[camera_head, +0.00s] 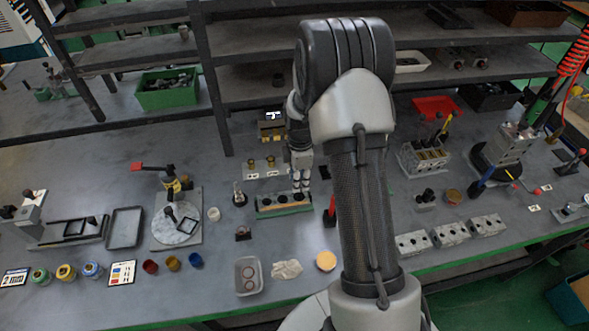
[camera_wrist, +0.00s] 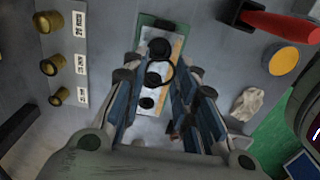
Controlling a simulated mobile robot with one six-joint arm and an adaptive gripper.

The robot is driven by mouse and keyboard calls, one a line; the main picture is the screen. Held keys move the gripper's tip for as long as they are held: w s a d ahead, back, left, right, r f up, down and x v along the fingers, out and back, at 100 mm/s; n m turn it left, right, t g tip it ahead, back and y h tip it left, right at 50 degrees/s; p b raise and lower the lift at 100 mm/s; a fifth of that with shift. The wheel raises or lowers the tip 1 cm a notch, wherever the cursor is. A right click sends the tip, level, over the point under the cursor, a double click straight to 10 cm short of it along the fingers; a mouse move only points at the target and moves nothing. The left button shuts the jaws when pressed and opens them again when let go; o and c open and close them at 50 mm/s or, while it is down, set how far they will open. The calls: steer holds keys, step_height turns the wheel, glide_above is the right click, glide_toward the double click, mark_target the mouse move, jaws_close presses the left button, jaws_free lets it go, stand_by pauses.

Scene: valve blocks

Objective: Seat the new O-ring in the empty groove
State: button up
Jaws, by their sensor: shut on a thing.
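My gripper (camera_wrist: 160,78) is shut on a thin black O-ring (camera_wrist: 173,68), which shows between its blue-sided fingers. In the head view my gripper (camera_head: 301,188) is low over a long rack (camera_head: 266,209) with a green edge. The wrist view shows this rack (camera_wrist: 178,45) below the ring, with a row of dark round spots. Whether the ring touches the rack cannot be told. Three grey valve blocks (camera_head: 450,235) stand in a row at the right front in the head view. Their grooves are too small to make out.
A clear tray (camera_head: 239,287) with reddish rings, a crumpled cloth (camera_head: 287,269) and an orange disc (camera_head: 326,261) lie at the front. Brass fittings (camera_wrist: 50,65) with white labels stand beside the rack. A red-handled tool (camera_wrist: 280,22) is close by. My arm hides part of the bench.

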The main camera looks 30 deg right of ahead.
steer(key=shift+w+d, duration=0.1)
stand_by(0.3)
steer(key=shift+f+b, duration=1.45)
steer(key=shift+f, duration=0.8)
steer(key=shift+f+b, duration=0.45)
steer(key=shift+f, duration=0.3)
stand_by(0.5)
steer(key=o, duration=0.8)
steer(key=shift+o, duration=0.7)
steer(key=o, duration=0.5)
steer(key=shift+o, duration=0.2)
